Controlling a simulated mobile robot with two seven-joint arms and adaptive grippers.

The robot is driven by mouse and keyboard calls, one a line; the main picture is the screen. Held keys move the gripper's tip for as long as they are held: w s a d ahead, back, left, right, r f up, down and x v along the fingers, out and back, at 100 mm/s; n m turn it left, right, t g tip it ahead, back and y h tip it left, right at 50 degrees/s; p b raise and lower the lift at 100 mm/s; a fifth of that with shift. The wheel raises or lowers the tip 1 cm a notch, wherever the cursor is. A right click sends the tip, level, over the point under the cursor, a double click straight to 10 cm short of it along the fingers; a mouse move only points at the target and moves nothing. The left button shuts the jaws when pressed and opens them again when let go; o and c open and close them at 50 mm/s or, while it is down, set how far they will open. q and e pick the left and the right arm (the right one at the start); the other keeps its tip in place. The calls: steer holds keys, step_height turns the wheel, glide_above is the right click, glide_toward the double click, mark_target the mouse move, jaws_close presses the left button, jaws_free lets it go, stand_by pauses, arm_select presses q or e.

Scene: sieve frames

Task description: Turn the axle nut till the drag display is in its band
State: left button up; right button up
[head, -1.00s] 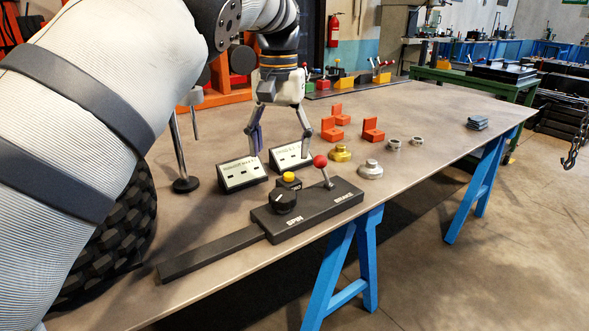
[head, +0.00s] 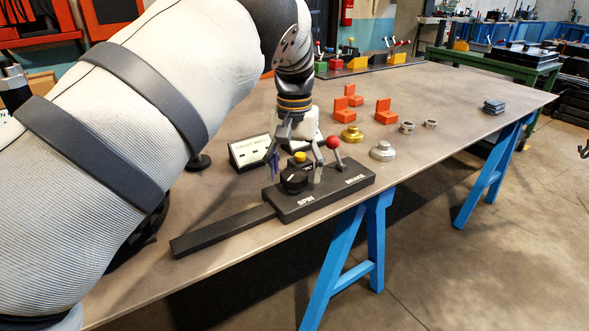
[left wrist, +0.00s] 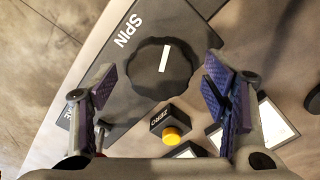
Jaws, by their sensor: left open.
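My left gripper (head: 296,168) is open and empty, pointing down over the black SPIN knob (head: 294,181) on the dark control box (head: 325,199). In the left wrist view the knob (left wrist: 164,68) with its white mark lies between the open fingers, apart from both. A yellow ZERO button (left wrist: 171,135) is close to it. A tilted display panel (head: 249,153) stands behind the box, its reading too small to tell. A second panel is mostly hidden behind the gripper. The black tyre (head: 135,250) is mostly behind my arm; no axle nut shows. My right gripper is not in view.
A red-knobbed BRAKE lever (head: 334,144) stands close to the right finger. A gold flanged part (head: 351,134), a silver one (head: 383,151), orange blocks (head: 385,111) and two small rings (head: 407,127) lie to the right. The far right tabletop is mostly clear.

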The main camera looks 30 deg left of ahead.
arm_select(q)
steer(key=c, duration=1.2)
steer(key=shift+o, duration=0.2)
steer(key=shift+r+n, duration=0.1)
steer(key=shift+n, duration=0.3)
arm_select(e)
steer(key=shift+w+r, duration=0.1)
arm_select(q)
steer(key=shift+n, duration=1)
steer(key=n, duration=0.2)
steer(key=shift+n+p, duration=0.35)
steer(key=shift+n, duration=0.05)
steer(key=n, duration=0.3)
steer(key=shift+s+a+n, duration=0.1)
steer(key=shift+n, duration=1.6)
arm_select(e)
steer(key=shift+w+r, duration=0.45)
